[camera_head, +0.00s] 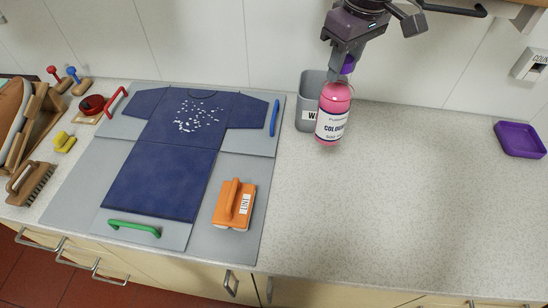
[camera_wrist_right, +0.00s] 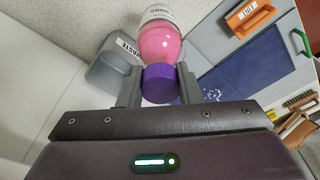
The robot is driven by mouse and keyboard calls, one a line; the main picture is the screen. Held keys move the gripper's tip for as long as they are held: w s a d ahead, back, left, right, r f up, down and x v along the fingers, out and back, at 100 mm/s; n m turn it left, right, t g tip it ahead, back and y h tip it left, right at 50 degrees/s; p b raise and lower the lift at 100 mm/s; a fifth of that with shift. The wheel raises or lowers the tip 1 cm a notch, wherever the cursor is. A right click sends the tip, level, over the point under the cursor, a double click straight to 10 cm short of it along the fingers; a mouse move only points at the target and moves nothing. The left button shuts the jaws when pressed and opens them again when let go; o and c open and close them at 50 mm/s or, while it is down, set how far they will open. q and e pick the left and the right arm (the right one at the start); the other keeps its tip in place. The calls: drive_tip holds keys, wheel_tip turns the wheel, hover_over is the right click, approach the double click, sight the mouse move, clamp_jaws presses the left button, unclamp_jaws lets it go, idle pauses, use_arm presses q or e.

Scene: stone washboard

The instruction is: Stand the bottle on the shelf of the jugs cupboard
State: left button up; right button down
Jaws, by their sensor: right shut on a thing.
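A pink bottle (camera_head: 334,112) with a white label and a purple cap hangs in my right gripper (camera_head: 347,66). The gripper is shut on the purple cap, which shows between the two fingers in the right wrist view (camera_wrist_right: 163,84). The bottle is close to upright in the head view, in front of a grey waste bin; I cannot tell how far its base is above the counter. My left gripper is not in view. No jugs cupboard can be made out; only a small part of a wooden edge (camera_head: 528,14) shows at the top right.
The grey waste bin (camera_head: 306,100) stands behind the bottle. A blue shirt (camera_head: 165,165) lies on grey boards at the left, beside an orange-handled tool (camera_head: 234,204). A purple tray (camera_head: 520,139) lies at the far right. The counter (camera_head: 400,190) between is clear.

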drive_tip(key=s+a+r+n+g, duration=0.25)
drive_tip(key=a+r+n, duration=0.35)
drive_tip(key=a+n, duration=0.5)
wheel_tip(320, 180, down, 19)
drive_tip(key=d+n+b, duration=0.2)
drive_tip(key=shift+d+t+y, duration=0.2)
drive_tip(key=shift+t+y, duration=0.2)
drive_tip(key=shift+t, duration=0.05)
drive_tip(key=shift+s+f+b, duration=0.15)
drive_tip(key=shift+f+b, duration=0.05)
drive_tip(key=shift+b, duration=0.1)
drive_tip(key=c, duration=1)
unclamp_jaws()
drive_tip(key=shift+c, duration=0.2)
